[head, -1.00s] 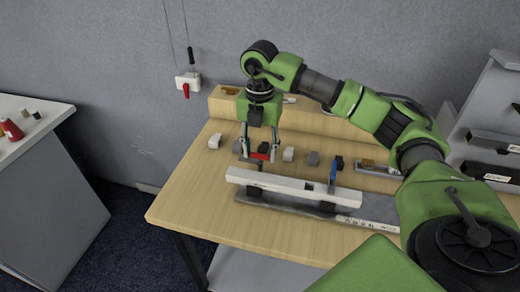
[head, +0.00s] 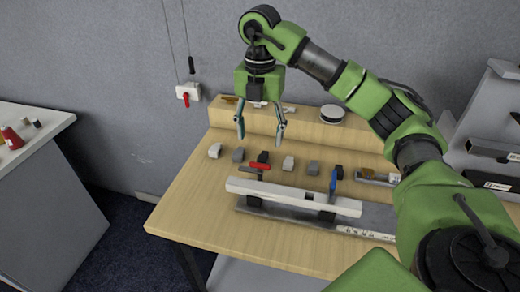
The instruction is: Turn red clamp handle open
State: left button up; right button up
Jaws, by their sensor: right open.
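The red clamp handle (head: 260,166) lies crosswise on top of its clamp, near the left end of a long white bar (head: 290,196). A blue clamp handle (head: 333,180) stands upright further right on the same bar. My right gripper (head: 260,136) is open and empty, pointing down above the red handle with a gap between. Its two fingers are spread apart. The lower part of the red clamp is partly hidden behind the bar. My left gripper is not in the head view.
A round white-topped spool (head: 332,114) sits on the raised wooden ledge. A grey shelf rack (head: 490,130) stands at the right. A red-handled wall switch (head: 187,94) is behind.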

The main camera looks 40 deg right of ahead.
jog(key=shift+r, duration=1.55)
